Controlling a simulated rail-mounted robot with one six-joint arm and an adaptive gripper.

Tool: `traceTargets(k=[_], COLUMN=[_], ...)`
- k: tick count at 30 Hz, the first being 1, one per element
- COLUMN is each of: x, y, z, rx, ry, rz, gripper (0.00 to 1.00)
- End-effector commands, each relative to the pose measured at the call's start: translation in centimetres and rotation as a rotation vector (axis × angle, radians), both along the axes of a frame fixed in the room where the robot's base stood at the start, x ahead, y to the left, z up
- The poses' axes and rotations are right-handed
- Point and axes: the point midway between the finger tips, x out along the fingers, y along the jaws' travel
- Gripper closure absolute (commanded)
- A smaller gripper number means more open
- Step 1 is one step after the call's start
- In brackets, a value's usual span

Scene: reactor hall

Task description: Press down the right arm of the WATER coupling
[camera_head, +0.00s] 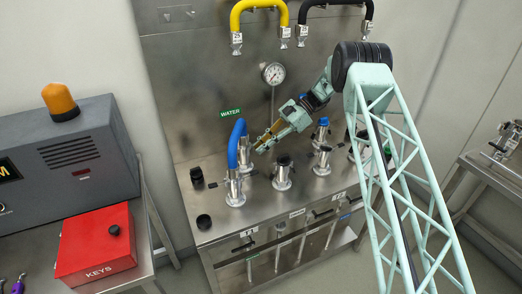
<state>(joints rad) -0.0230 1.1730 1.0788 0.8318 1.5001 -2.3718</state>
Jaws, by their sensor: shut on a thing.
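The green WATER label (231,113) is on the steel back panel. Below it a blue hose (236,143) bends between two metal fittings on the bench. The front fitting (235,190) stands upright, and the rear WATER coupling (245,160) is partly hidden by the hose. My gripper (260,147) reaches in from the upper right, its fingers pointing down and left at the right side of the rear coupling. It is shut there, seemingly on the coupling's right arm; the arm is too small and covered to see its angle.
A capped fitting (282,174) stands right of the hose, with more fittings (322,160) further right. A pressure gauge (273,73) and yellow hose (258,5) are above. A red KEYS box (95,245) and grey cabinet (70,155) are at left.

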Motion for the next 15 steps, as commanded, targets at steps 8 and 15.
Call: traceTargets(k=[8,15], x=[-0.14,-0.20], y=[0.22,0.36], z=[-1.07,-1.16], rx=[0.117,0.173], ry=[0.063,0.092], rz=[0.000,0.000], gripper=[0.99,0.99])
